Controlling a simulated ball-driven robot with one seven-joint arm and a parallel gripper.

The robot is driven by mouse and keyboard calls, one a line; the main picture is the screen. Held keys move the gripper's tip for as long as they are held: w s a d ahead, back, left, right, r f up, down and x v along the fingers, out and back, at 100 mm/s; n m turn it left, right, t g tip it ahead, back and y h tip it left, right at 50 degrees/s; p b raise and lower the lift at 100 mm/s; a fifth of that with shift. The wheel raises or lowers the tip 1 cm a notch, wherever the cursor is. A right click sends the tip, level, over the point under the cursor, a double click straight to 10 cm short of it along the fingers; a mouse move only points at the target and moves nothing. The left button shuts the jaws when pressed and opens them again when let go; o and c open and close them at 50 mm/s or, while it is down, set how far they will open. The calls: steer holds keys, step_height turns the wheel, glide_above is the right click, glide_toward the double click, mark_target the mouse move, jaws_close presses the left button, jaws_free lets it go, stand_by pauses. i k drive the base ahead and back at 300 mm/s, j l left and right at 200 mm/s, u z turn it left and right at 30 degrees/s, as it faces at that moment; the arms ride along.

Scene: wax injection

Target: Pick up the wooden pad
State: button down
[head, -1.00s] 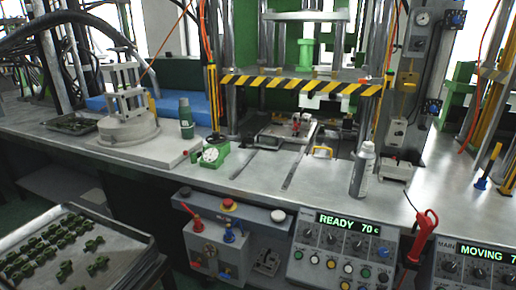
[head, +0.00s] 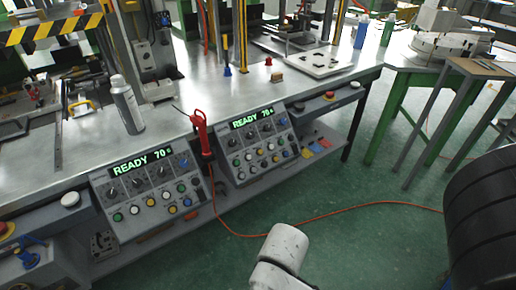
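A small brown block (head: 277,77) that looks like wood lies on the metal bench top, near the right machine. It may be the wooden pad, but it is too small to be sure. A pale grey part of my arm shows at the bottom of the head view. My gripper is not in view.
The metal bench (head: 205,100) bears a spray can (head: 127,105), a red hand tool (head: 202,135) at its front edge and a white plate (head: 320,62). Two control panels (head: 150,188) read READY 70. An orange cable (head: 330,211) crosses the green floor.

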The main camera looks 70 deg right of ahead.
mark_target(276, 77)
steer(key=z, duration=1.6)
